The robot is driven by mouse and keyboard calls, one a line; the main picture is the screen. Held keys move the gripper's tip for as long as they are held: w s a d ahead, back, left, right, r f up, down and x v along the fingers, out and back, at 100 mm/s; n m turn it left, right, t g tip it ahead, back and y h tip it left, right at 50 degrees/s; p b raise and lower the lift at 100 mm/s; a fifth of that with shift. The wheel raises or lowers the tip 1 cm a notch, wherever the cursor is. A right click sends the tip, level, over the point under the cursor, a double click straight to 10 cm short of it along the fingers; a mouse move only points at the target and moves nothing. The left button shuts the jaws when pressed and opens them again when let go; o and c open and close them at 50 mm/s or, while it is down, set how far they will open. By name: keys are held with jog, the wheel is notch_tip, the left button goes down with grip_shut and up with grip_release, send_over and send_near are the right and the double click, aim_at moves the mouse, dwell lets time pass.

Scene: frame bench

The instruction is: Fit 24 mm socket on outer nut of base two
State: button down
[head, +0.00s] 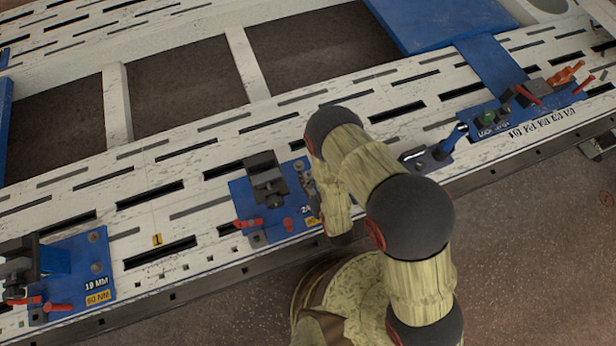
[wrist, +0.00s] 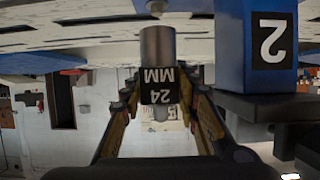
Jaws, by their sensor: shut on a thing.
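My gripper (wrist: 160,94) is shut on the 24 mm socket (wrist: 157,48), a grey metal cylinder with a black "24 MM" label that reads upside down in the wrist view. The socket's free end points to the top of that view, close to a small metal nut or bolt head (wrist: 154,7) by a blue plate. I cannot tell whether they touch. A blue block marked "2" (wrist: 268,40) stands right of the socket. In the head view, the blue base plate (head: 243,196) with a "24" label lies at the bench's near edge; my arm covers its right part and hides my gripper and the socket.
Another blue base (head: 85,262), marked 19 MM and 60 NM, is at the left. A blue tool holder (head: 490,122) with red and orange handles and a blue-handled tool (head: 445,146) are at the right. The slotted white bench (head: 190,150) has clear stretches between them.

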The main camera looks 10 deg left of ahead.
aim_at(312, 187)
jog(key=shift+w, duration=0.1)
jog(key=shift+r, duration=0.1)
dwell(0.3)
jog(key=shift+f+b, duration=2.45)
jog(key=shift+f, duration=0.5)
jog(key=shift+f+b, duration=1.7)
jog(key=shift+f, duration=0.15)
jog(key=c, duration=1.4)
grip_release()
jog(key=shift+o, duration=0.7)
jog(key=shift+d, duration=0.1)
jog(key=shift+r, duration=5)
